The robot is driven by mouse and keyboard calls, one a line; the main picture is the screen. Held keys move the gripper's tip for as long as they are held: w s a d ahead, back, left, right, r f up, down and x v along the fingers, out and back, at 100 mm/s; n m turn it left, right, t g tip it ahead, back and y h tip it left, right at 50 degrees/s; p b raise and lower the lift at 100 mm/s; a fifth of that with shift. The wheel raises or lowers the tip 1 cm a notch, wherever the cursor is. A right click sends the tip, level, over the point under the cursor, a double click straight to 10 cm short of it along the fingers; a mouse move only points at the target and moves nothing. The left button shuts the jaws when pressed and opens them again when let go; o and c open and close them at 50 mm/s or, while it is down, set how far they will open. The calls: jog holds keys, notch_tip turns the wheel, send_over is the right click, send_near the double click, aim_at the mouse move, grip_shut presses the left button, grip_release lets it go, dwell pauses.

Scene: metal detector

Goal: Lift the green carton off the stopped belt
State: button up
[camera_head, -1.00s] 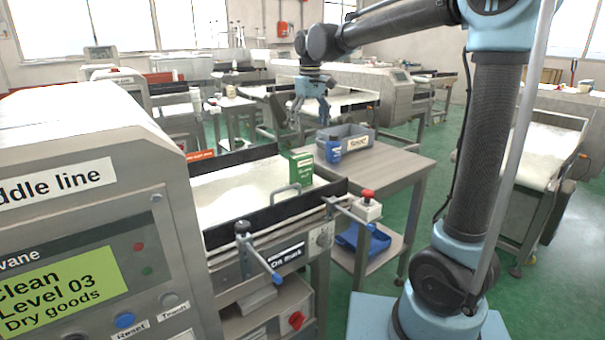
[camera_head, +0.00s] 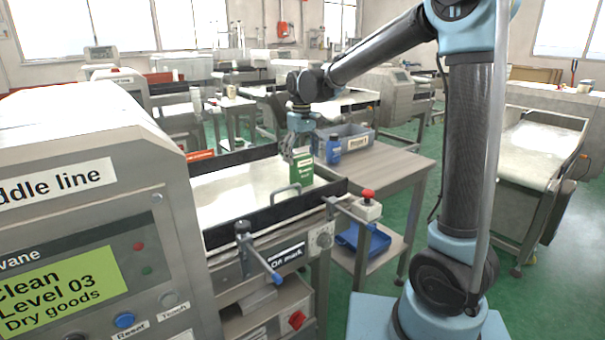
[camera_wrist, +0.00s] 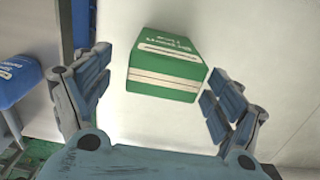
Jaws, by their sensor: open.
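The green carton (camera_head: 301,168) stands upright on the white belt (camera_head: 235,188) near its right end, behind the low dark side rail. In the wrist view the carton (camera_wrist: 167,66) shows its green and white side with printed lettering, and lies ahead of and between the two fingers. My gripper (camera_head: 297,146) is just above and behind the carton in the head view, pointing down. In the wrist view my gripper (camera_wrist: 152,92) is open, with clear space on the left between finger and carton and a small space on the right. Nothing is held.
A blue bottle (camera_head: 333,149) and a grey labelled bin (camera_head: 345,140) stand on the side table (camera_head: 385,165) right of the belt. A metal handle (camera_head: 286,191) rises at the belt's near rail. A red-topped button box (camera_head: 368,205) sits in front. The detector housing (camera_head: 80,150) fills the left.

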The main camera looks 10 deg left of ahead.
aim_at(301, 170)
jog(key=shift+s+f, duration=0.15)
jog(key=shift+f, duration=1.3)
jog(key=shift+s+f, duration=0.15)
jog(key=shift+f, duration=1.3)
jog(key=c, duration=1.2)
